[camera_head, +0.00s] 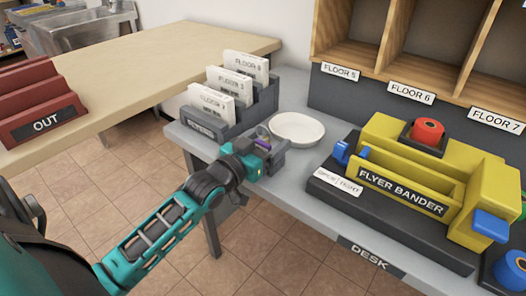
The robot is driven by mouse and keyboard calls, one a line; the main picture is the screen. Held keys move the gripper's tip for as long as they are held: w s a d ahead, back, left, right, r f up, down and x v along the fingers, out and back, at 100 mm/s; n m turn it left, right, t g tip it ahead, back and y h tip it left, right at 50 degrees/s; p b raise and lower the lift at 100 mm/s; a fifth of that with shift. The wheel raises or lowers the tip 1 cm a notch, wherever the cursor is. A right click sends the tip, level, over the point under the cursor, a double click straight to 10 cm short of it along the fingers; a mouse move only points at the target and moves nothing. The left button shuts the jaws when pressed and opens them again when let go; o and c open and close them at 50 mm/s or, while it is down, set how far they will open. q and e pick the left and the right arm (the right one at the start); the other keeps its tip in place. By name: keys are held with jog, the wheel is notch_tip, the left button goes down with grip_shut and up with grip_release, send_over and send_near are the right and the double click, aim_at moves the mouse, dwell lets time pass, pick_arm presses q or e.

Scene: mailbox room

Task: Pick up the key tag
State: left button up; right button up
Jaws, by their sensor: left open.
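My left gripper (268,148) is open, over the front edge of the grey desk, just left of and in front of a round white dish (297,127). No key tag can be made out clearly elsewhere. The gripper hides part of the desk top around it. My right gripper is not in view.
A grey flyer rack (252,112) holding white floor cards stands left of the dish. A yellow flyer bander (410,178) on a dark base stands to the right. Wooden floor pigeonholes (400,55) are behind. A beige table (130,60) with a red OUT tray (42,108) is at left.

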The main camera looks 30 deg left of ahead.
pick_arm(q)
jog(key=shift+c, duration=0.2)
jog(key=c, duration=1)
jog(key=shift+r, duration=0.15)
notch_tip(320, 180, up, 20)
jog(key=p, duration=0.6)
